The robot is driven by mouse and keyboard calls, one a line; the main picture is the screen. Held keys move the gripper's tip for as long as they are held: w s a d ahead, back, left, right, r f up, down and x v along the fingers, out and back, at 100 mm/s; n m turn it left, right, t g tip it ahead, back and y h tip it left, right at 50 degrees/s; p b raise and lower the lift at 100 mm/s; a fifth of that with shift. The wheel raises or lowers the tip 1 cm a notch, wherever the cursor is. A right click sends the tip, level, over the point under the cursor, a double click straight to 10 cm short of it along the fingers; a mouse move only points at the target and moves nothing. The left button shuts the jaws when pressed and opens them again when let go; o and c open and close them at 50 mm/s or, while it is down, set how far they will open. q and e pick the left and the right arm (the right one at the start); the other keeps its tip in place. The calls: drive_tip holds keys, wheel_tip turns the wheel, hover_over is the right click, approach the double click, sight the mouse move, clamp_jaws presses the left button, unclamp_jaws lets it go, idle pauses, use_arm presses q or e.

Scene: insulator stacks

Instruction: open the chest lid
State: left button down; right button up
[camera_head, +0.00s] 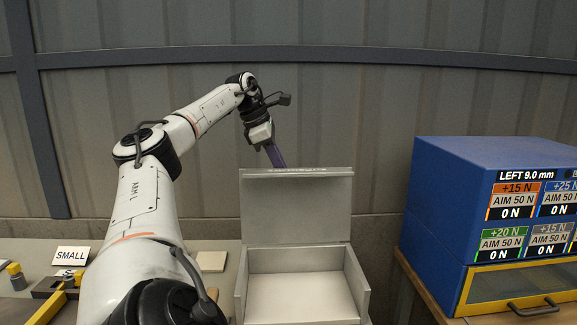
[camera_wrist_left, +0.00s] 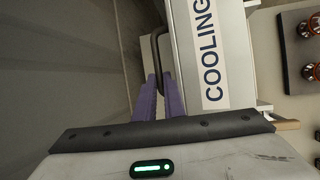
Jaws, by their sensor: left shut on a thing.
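The grey chest (camera_head: 295,261) stands on the bench in the head view, with its open interior facing me. Its lid (camera_head: 297,210) is raised and stands about upright at the back. My left gripper (camera_head: 277,158) is behind the lid's top edge, its purple fingers pointing down and partly hidden by the lid. In the left wrist view the lid's outer face (camera_wrist_left: 205,25) carries the word COOLING. There the purple fingers of my left gripper (camera_wrist_left: 160,85) are shut on the dark bar handle (camera_wrist_left: 156,42) of the lid. My right gripper is not in view.
A blue cabinet (camera_head: 450,200) with force labels and a yellow-framed drawer (camera_head: 515,285) stands at the right. A SMALL sign (camera_head: 71,256) and a pale flat block (camera_head: 211,261) are on the left. A grey panelled wall (camera_head: 400,110) closes off the back.

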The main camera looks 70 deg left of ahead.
use_arm(q)
drive_tip(key=shift+a+f+y, duration=0.3)
drive_tip(key=shift+a+f, duration=0.25)
drive_tip(key=shift+a, duration=0.15)
drive_tip(key=c, duration=2)
unclamp_jaws()
drive_tip(key=shift+w+a+f, duration=0.1)
drive_tip(key=shift+w+a, duration=0.05)
drive_tip(key=shift+o, duration=0.8)
drive_tip(key=shift+a+f, duration=0.15)
drive_tip(key=shift+f, duration=0.05)
drive_tip(key=p+v, duration=0.1)
drive_tip(key=v, duration=1.1)
drive_tip(key=shift+w+r, duration=0.2)
drive_tip(key=shift+w, duration=0.1)
